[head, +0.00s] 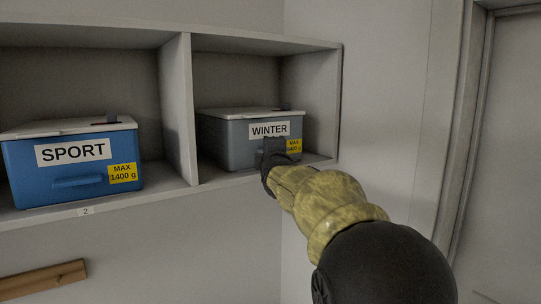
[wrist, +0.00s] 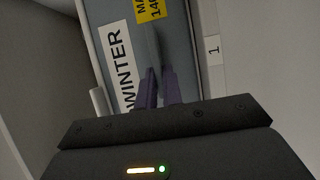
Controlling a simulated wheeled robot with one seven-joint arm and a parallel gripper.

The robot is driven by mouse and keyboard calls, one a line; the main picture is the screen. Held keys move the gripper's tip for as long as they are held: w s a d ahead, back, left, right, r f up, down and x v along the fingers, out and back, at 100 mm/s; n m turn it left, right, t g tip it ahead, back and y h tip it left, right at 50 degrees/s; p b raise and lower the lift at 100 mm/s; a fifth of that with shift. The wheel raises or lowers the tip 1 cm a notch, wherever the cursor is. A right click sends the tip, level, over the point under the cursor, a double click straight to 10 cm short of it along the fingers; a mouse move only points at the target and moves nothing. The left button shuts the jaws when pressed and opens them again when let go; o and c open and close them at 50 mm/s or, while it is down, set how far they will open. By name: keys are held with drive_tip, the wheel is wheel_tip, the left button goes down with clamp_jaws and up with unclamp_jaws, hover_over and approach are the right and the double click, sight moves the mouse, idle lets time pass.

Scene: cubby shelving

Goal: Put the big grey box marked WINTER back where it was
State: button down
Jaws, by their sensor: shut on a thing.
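The grey box marked WINTER (head: 227,134) sits inside the right-hand cubby (head: 322,160) in the head view, upright, with a light lid and a yellow MAX label. My gripper (head: 272,152) is at the box's front face, shut on its handle. In the wrist view the box front (wrist: 183,45) fills the upper middle, turned on its side, and the two purple fingers (wrist: 158,88) close around the handle below the WINTER label. The handle is partly hidden by the fingers in the head view.
A blue box marked SPORT (head: 40,180) stands in the cubby to the left, past an upright divider (head: 180,110). A shelf tag "1" (wrist: 213,50) shows in the wrist view. A wooden rail (head: 40,280) is on the wall below. A door frame (head: 467,120) stands at the right.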

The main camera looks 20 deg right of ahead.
idle(0.3)
drive_tip(key=c, duration=1.5)
unclamp_jaws()
drive_tip(key=shift+a, duration=0.1)
drive_tip(key=shift+c, duration=0.2)
drive_tip(key=b+v, duration=0.1)
drive_tip(key=v, duration=1.1)
drive_tip(key=shift+b, duration=0.35)
